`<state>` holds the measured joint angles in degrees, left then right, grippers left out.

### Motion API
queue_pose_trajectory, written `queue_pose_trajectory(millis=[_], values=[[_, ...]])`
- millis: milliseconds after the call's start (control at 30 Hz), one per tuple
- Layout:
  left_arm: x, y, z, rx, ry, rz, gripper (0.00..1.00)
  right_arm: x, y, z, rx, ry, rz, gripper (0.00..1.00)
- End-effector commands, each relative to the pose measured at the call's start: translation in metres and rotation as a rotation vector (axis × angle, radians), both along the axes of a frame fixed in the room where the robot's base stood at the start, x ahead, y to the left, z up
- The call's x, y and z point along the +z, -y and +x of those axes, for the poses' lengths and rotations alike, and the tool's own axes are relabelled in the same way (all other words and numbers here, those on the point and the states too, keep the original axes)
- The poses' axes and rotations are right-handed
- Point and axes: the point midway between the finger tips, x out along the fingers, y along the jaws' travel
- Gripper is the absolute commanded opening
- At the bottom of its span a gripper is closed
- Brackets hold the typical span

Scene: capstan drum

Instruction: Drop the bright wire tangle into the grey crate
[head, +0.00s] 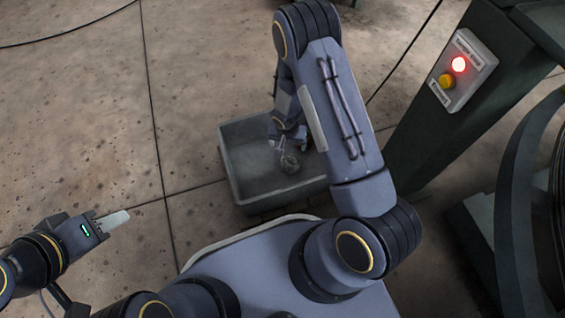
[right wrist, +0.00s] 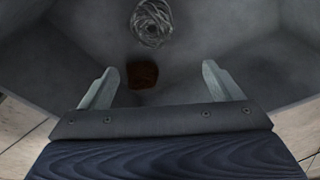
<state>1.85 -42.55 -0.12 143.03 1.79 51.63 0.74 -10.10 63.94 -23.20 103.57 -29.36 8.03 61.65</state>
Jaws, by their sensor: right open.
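The wire tangle (head: 290,163) is a bright, round bundle of loops, seen over the inside of the grey crate (head: 285,194). In the right wrist view the wire tangle (right wrist: 152,22) is beyond my right fingertips, apart from both. I cannot tell whether it rests on the crate floor or is just above it. My right gripper (head: 291,146) is over the crate, pointing down, with its fingers wide apart and nothing between them; it also shows in the right wrist view (right wrist: 162,82). My left gripper (head: 113,220) is off to the left, away from the crate; its fingers overlap from this side.
A dark reddish-brown piece (right wrist: 142,74) is in the crate in the right wrist view. A dark green machine post (head: 425,135) stands right of the crate, with a switch box (head: 463,72) showing a lit red lamp. The concrete floor (head: 90,120) on the left is clear.

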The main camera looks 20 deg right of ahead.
Motion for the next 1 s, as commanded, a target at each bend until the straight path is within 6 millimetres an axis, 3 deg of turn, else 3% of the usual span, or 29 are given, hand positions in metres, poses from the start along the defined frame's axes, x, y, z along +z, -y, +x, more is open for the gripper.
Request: queue_pose_trajectory(millis=[167,500,1000], values=[[0.008,0.0,0.0,0.0,0.0,0.0,0.36,0.015,-0.001,-0.001,0.001,0.001,0.0,0.85],[0.032,0.0,0.0,0.0,0.0,0.0,0.36,0.069,-0.006,-0.008,0.0,0.002,0.0,0.85],[0.034,0.0,0.0,0.0,0.0,0.0,0.36,0.077,-0.006,-0.01,0.0,0.0,0.0,0.85]])
